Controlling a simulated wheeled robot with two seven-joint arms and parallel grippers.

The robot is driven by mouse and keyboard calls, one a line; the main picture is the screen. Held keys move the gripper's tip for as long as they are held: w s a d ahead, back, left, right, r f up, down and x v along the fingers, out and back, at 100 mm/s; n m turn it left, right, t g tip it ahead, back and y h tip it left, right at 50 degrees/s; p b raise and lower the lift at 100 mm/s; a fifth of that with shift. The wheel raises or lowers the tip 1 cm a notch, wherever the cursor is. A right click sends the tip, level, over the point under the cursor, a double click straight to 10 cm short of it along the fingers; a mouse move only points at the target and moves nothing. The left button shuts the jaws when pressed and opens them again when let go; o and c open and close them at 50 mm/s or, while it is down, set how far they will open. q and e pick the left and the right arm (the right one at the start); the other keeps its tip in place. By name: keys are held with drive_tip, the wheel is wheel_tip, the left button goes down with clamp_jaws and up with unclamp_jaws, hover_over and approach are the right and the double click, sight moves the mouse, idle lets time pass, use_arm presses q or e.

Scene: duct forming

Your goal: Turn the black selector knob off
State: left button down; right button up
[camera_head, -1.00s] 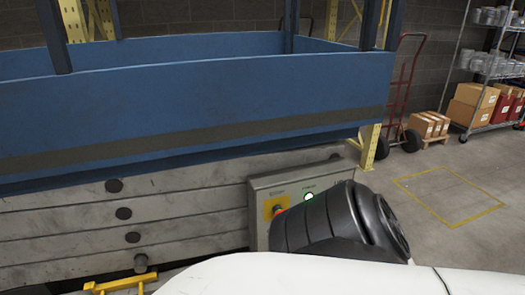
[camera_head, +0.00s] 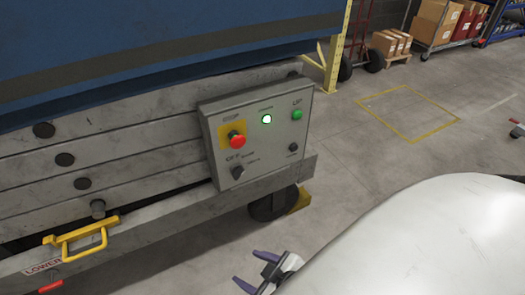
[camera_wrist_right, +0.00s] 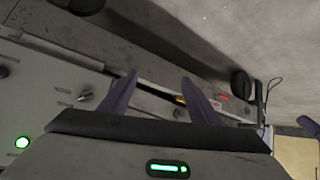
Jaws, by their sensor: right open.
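The grey control box (camera_head: 210,126) is on the side of the lift. Its black selector knob (camera_head: 238,173) is at the lower left of the panel, below the red stop button (camera_head: 237,141). The knob also shows in the right wrist view (camera_wrist_right: 85,97), left of the fingers; its exact pointer angle is too small to tell. A white-green lamp (camera_head: 266,119) is lit. My right gripper (camera_head: 253,271) has purple fingers, spread and empty, below the box and apart from the knob. Its fingers also show in the right wrist view (camera_wrist_right: 157,90).
A green button (camera_head: 297,114) and a small dark control (camera_head: 293,147) are on the panel's right side. A yellow handle (camera_head: 80,238) is at the lower left. A caster wheel (camera_head: 273,205) is under the frame. The floor to the right is mostly clear.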

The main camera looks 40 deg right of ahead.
drive_tip(key=w+d+f+n+t+h+b, duration=0.2)
drive_tip(key=w+d+f+t+h+b, duration=0.15)
drive_tip(key=w+d+b, duration=0.6)
drive_tip(key=n+t+h+b, duration=0.1)
drive_tip(key=t+h+b, duration=0.1)
drive_tip(key=t+b, duration=0.35)
approach(240, 176)
drive_tip(key=shift+g, duration=0.5)
drive_tip(key=x, duration=0.6)
drive_tip(key=r+x, duration=0.1)
drive_tip(key=x, duration=0.2)
use_arm(q)
drive_tip(key=w+d+f+g+h, duration=0.1)
drive_tip(key=d+f, duration=0.2)
drive_tip(key=f, duration=0.7)
drive_tip(key=shift+w+d+f+m, duration=0.2)
drive_tip(key=shift+d+f+m, duration=0.05)
drive_tip(key=shift+m, duration=0.05)
use_arm(e)
drive_tip(key=shift+f, duration=0.1)
drive_tip(key=c, duration=1.1)
drive_tip(key=shift+o, duration=0.2)
